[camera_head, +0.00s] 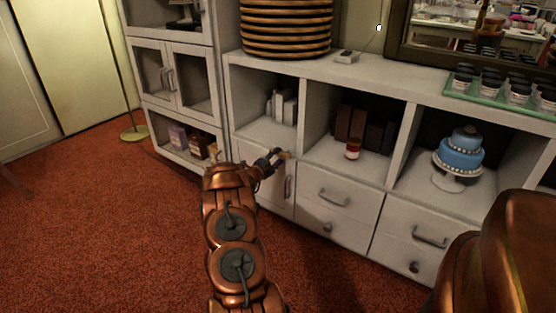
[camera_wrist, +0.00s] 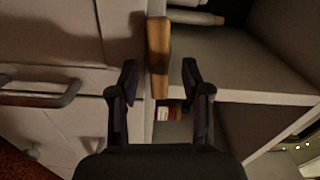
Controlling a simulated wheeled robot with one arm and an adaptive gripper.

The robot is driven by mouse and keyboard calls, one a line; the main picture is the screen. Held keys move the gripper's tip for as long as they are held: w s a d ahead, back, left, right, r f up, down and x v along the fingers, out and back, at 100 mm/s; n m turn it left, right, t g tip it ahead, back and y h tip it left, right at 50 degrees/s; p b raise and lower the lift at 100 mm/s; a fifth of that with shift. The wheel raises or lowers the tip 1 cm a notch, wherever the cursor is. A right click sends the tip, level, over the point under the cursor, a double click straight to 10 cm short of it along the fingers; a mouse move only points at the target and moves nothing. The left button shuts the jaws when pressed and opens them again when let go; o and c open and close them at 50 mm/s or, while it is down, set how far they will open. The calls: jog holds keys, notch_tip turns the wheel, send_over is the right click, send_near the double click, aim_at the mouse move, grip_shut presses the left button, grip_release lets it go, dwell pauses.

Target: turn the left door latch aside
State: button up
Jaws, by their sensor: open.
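The door latch is a small wooden bar (camera_wrist: 159,55) at the edge between the cabinet door and the open shelf above it. A small tan part of the latch (camera_head: 284,155) shows in the head view, just past my gripper (camera_head: 273,159). In the wrist view my gripper (camera_wrist: 160,78) is open, with one dark finger on each side of the latch's lower end. Gaps show between the fingers and the bar, and I cannot tell whether either touches. The door (camera_head: 272,191) looks shut and has a dark handle (camera_head: 288,188), also seen in the wrist view (camera_wrist: 40,97).
Open shelves hold pale bottles (camera_head: 284,106), a red jar (camera_head: 353,148) and a blue cake (camera_head: 461,153) on a stand. Drawers (camera_head: 336,206) lie right of the door. Stacked round boards (camera_head: 286,30) stand on the counter. Red carpet (camera_head: 110,220) is clear at left.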

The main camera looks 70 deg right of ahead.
jog(key=shift+s+d+f, duration=0.1)
jog(key=shift+d, duration=0.3)
grip_shut()
